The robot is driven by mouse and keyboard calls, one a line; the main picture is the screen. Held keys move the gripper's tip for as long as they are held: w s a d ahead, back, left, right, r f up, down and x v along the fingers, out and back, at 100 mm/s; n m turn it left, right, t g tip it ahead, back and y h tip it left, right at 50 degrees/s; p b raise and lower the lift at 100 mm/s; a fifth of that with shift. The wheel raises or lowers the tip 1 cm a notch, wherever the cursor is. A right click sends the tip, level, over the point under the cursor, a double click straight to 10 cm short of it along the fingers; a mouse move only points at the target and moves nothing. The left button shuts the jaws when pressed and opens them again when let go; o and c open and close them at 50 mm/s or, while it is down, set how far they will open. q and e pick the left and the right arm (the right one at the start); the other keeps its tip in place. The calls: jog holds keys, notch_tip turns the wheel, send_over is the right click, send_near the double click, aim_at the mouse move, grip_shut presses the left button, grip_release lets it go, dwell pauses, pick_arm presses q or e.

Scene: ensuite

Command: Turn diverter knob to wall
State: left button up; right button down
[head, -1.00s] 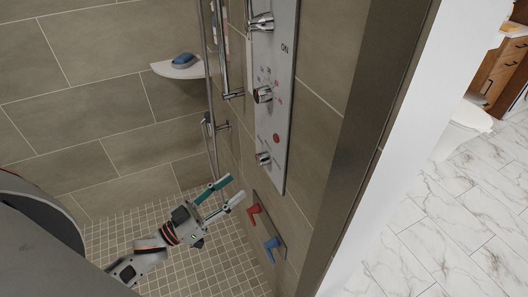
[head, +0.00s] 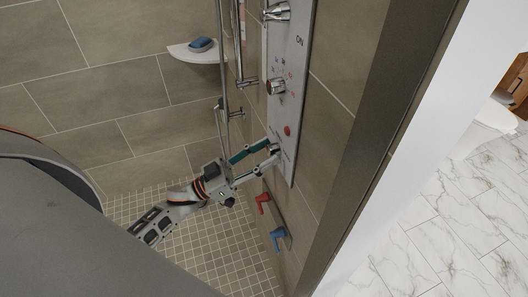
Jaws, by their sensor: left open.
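A grey shower panel (head: 291,65) on the tiled wall carries chrome knobs: a top knob (head: 277,11), a middle knob (head: 275,87) and a lower knob (head: 275,146). I cannot tell from the labels which one is the diverter. My left gripper (head: 271,151) is open at the lower knob, with one finger above and one below. The fingertips partly hide this knob, and I cannot tell whether they touch it. My right gripper is not in view.
Below the panel are a red lever (head: 263,202) and a blue lever (head: 277,238), close under my gripper. A vertical rail (head: 220,75) stands left of the panel. The tiled floor is clear.

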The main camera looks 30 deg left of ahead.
pick_arm(q)
jog(key=shift+c, duration=0.4)
jog(key=c, duration=1)
jog(key=shift+w+m+h, duration=0.1)
jog(key=shift+m+h, duration=0.2)
jog(key=shift+m, duration=0.3)
jog(key=m+g+b, duration=0.1)
jog(key=m, duration=0.1)
jog(key=shift+m+g+h, duration=0.4)
jog(key=shift+w+a+r+m+g+h+b, duration=0.1)
jog(key=shift+m+g+h+b, duration=0.25)
jog(key=shift+m+g, duration=1.1)
jog(key=shift+a+m+g+h+b, duration=0.1)
jog(key=shift+m+g+b, duration=0.3)
jog(key=shift+m, duration=2.15)
jog(key=shift+w+r+m+g+h+b, duration=0.1)
jog(key=shift+m+g+h+b, duration=0.25)
jog(key=shift+m+g, duration=1.1)
jog(key=shift+m+t, duration=0.6)
jog(key=shift+m, duration=0.15)
